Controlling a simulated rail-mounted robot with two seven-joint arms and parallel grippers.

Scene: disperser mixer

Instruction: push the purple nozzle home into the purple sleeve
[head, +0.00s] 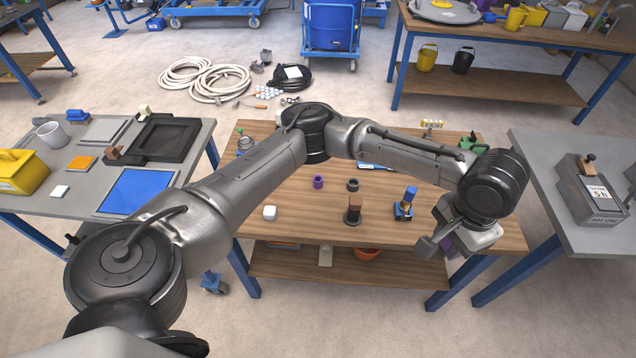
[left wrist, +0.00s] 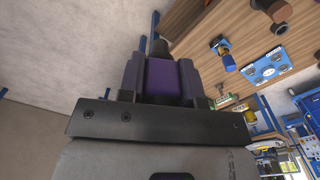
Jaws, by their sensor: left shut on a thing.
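My left gripper (head: 445,246) is out over the right front edge of the wooden table, at the end of the arm that crosses the view. It is shut on the purple nozzle (left wrist: 163,80), which fills the space between the fingers in the left wrist view; a dark tip shows beyond it. In the head view only a small purple patch of it shows by the fingers. The purple sleeve (head: 318,182) is a short upright piece on the wooden table, left of the gripper and well apart from it. My right gripper is not in view.
Grey tables stand left and right. My arm hides part of the table's back.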

